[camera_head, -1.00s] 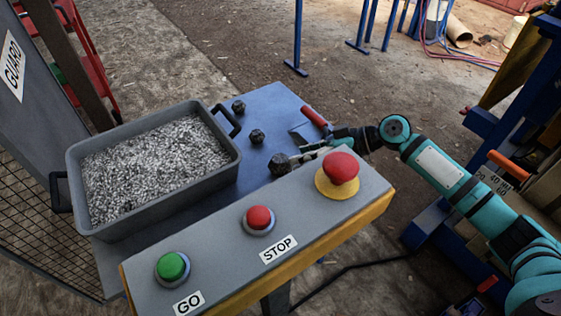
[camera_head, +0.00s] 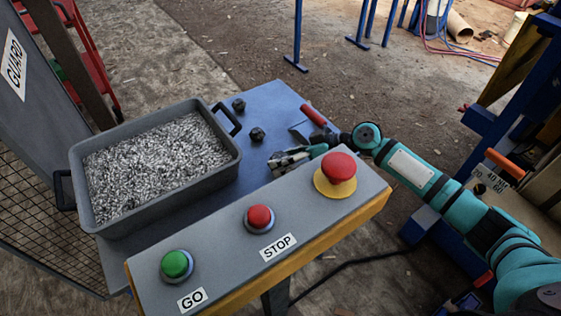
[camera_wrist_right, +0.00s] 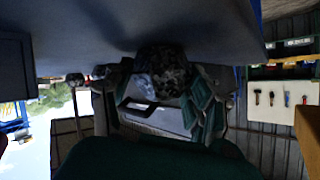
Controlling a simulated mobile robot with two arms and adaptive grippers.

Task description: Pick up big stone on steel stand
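The dark rough big stone (camera_wrist_right: 165,72) sits between the fingers of my right gripper (camera_wrist_right: 170,92) in the wrist view, against the stand's surface. In the head view my right gripper (camera_head: 284,162) is low over the blue-grey steel stand (camera_head: 275,108), just behind the control panel, and mostly hides this stone. The fingers lie on either side of the stone; whether they press on it I cannot tell. Two smaller dark stones, one farther back (camera_head: 239,105) and one nearer (camera_head: 257,134), lie apart on the stand. My left gripper is not in view.
The control panel (camera_head: 215,255) with green, red and large red mushroom buttons is in front. A red-handled tool (camera_head: 313,115) lies by the stand's right edge, close to my right arm.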

